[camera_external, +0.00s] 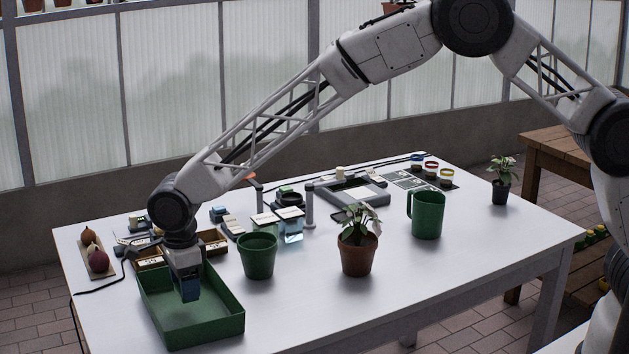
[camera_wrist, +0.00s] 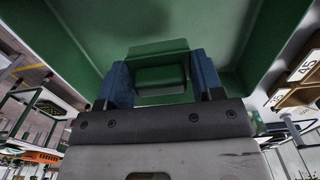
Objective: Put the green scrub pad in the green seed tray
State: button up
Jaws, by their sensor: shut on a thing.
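The green seed tray (camera_external: 220,328) is a shallow rectangular box at the front left of the white table. My gripper (camera_external: 190,292) points down inside the tray's outline, near its left and back part. In the wrist view my gripper (camera_wrist: 160,82) has its two blue fingers shut on a green block, the scrub pad (camera_wrist: 160,78). The tray's green floor and walls (camera_wrist: 80,30) fill the wrist view beyond the pad. In the external view the fingers hide the pad. I cannot tell whether the pad touches the tray floor.
A green pot (camera_external: 258,258) stands just right of the tray. A potted plant (camera_external: 358,250) and a green mug (camera_external: 428,215) stand further right. Small wooden boxes (camera_external: 212,243) sit behind the tray, and a board with figs (camera_external: 97,258) lies at the left. The front right tabletop is clear.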

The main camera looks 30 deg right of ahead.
jog(key=shift+f, duration=0.1)
jog(key=shift+f, duration=1.8)
jog(key=shift+f, duration=0.1)
jog(key=o, duration=1)
notch_tip(320, 180, up, 12)
jog(key=shift+r, duration=0.15)
